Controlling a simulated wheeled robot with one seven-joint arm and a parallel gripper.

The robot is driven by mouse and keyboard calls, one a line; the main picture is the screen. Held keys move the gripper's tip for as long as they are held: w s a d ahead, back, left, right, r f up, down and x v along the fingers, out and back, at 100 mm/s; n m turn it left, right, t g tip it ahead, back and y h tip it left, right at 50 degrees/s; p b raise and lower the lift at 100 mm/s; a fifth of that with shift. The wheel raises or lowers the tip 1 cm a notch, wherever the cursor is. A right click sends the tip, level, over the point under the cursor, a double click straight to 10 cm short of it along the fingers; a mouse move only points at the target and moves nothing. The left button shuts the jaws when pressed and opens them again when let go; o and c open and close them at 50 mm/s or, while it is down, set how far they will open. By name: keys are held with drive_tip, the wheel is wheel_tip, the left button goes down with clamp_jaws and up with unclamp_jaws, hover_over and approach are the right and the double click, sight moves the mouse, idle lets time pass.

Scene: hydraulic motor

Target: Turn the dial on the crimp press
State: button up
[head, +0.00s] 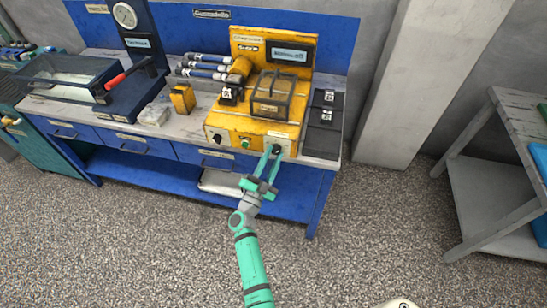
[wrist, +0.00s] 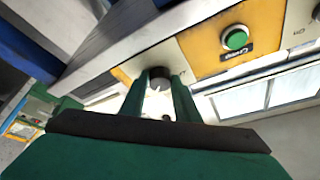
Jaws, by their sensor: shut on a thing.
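The yellow crimp press (head: 233,122) stands on the blue workbench, with a screen (head: 290,54) at its back. Its front panel has a dark knob (head: 217,138) at the left, a green button (head: 245,143) in the middle and a dark dial at the right. My gripper (head: 273,153) reaches up to the right end of this panel. In the wrist view, the dark round dial (wrist: 158,76) with a pale mark sits between my two green fingers (wrist: 163,95), which are shut on it. The green button (wrist: 235,39) shows at the upper right there.
The blue workbench (head: 205,152) carries a pressure gauge stand (head: 125,15), a clear bin (head: 62,78), hoses (head: 208,66), a small yellow block (head: 182,98) and dark trays (head: 323,118) right of the press. A grey table (head: 468,168) stands at the right. The floor in front is clear.

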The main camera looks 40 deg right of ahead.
drive_tip(key=shift+r+m+g, duration=0.1)
drive_tip(key=shift+m+g, duration=0.6)
drive_tip(key=shift+m, duration=0.8)
drive_tip(key=o, duration=1)
drive_tip(key=shift+o, duration=0.2)
drive_tip(key=v, duration=1.1)
drive_tip(key=shift+w, duration=0.1)
